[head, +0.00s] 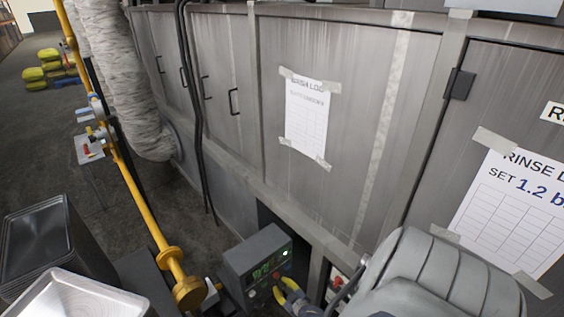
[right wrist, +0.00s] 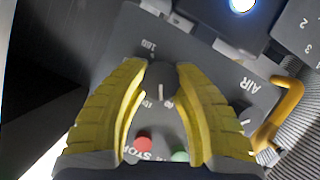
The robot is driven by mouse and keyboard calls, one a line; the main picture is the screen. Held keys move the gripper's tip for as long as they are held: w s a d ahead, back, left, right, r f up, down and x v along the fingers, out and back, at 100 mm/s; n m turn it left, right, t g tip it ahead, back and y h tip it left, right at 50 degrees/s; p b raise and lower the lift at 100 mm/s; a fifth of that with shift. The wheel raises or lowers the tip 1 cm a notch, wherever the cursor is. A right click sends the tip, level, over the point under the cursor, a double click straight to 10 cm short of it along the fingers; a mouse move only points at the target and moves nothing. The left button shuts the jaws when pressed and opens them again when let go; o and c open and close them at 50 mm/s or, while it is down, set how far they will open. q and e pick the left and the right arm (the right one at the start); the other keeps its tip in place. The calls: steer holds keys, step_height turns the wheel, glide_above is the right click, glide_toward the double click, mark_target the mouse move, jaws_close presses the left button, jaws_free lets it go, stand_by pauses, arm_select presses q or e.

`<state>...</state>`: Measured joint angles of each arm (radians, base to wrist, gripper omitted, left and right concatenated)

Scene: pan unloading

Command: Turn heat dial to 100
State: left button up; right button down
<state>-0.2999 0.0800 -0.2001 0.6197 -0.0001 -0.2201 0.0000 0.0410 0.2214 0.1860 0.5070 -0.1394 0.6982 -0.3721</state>
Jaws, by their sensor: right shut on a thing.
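A grey control box (head: 258,265) with a lit green display stands low at the cabinet front in the head view. My right gripper (head: 283,289), with yellow fingers, is at its front face. In the right wrist view, my right gripper (right wrist: 160,72) is shut on a dark round dial (right wrist: 161,84) with a white pointer line. Scale numbers show around it, one looking like 180, but the fingers hide part of the scale. I cannot read the exact setting. The word HEAT is not visible. My left gripper is not in view.
Near the held dial are a red button (right wrist: 143,144), a green button (right wrist: 180,156), and another knob (right wrist: 240,113) by the AIR label. A yellow handle (right wrist: 283,112) lies to the right. In the head view, a yellow pipe (head: 143,200) and metal pans (head: 38,240) are at left.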

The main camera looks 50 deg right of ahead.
steer(key=m+y, duration=0.2)
steer(key=m, duration=0.1)
steer(key=shift+d, duration=0.1)
steer(key=shift+m+y, duration=0.3)
steer(key=shift+y, duration=0.1)
stand_by(0.5)
steer(key=c, duration=0.9)
jaws_free()
steer(key=shift+c, duration=0.2)
steer(key=shift+s, duration=0.1)
steer(key=shift+s+r, duration=0.15)
steer(key=shift+s, duration=0.45)
steer(key=v, duration=1)
steer(key=shift+s, duration=0.3)
steer(key=shift+r, duration=0.15)
